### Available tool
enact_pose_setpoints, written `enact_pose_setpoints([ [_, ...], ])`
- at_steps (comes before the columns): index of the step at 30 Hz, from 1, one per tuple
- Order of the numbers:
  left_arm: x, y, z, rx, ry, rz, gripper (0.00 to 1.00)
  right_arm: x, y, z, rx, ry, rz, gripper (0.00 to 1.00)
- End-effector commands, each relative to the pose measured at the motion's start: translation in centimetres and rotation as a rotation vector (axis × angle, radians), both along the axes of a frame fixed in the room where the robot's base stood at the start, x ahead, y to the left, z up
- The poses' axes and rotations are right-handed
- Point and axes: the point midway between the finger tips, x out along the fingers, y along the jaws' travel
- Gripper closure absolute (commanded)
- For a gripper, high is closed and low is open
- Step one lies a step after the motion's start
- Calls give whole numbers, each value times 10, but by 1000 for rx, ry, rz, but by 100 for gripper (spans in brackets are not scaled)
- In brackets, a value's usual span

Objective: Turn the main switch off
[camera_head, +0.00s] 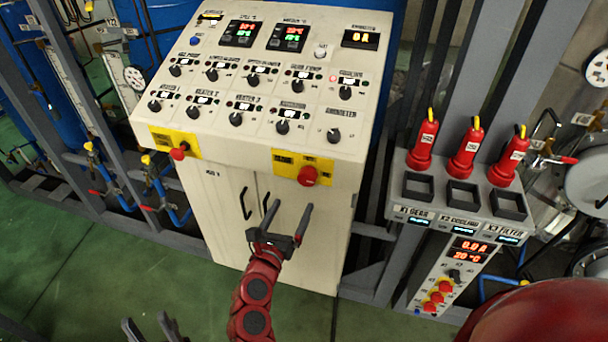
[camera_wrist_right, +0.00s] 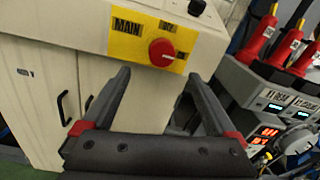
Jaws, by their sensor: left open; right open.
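The main switch is a red rotary knob (camera_head: 307,176) on a yellow plate at the lower right front edge of the cream control cabinet. In the right wrist view the red knob (camera_wrist_right: 162,52) sits on the plate marked MAIN (camera_wrist_right: 126,30). Its exact turned position is hard to read. My right gripper (camera_head: 290,207) is open and empty, in front of the cabinet doors and just below the knob in the picture. In the wrist view its fingers stand either side of the knob, apart from it. My left gripper (camera_head: 145,320) is open and empty at the bottom edge.
A second red knob on yellow (camera_head: 178,152) is at the cabinet's left. The sloped panel (camera_head: 260,75) carries several black knobs and displays. Black door handles (camera_head: 246,203) are near my right gripper. A grey rack (camera_head: 462,195) with red plugs stands right. Green floor (camera_head: 80,270) is clear at left.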

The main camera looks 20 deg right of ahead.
Motion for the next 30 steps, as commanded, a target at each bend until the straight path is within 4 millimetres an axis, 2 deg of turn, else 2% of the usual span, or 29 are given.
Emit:
enact_pose_setpoints([
  [1,0,0,12,0,0,0,50,10,-10,7,-5,0,-5,7],
  [3,0,0,19,0,0,0,50,24,-20,8,-6,-1,-4,7],
  [12,0,0,41,0,0,0,50,70,-53,4,-5,2,-4,7],
  [18,0,0,44,0,0,0,50,81,-61,1,-4,2,-3,7],
  [26,0,0,44,0,0,0,50,82,-62,0,-3,1,-3,7],
  [30,0,0,44,0,0,0,50,82,-62,0,-3,1,-3,29],
])
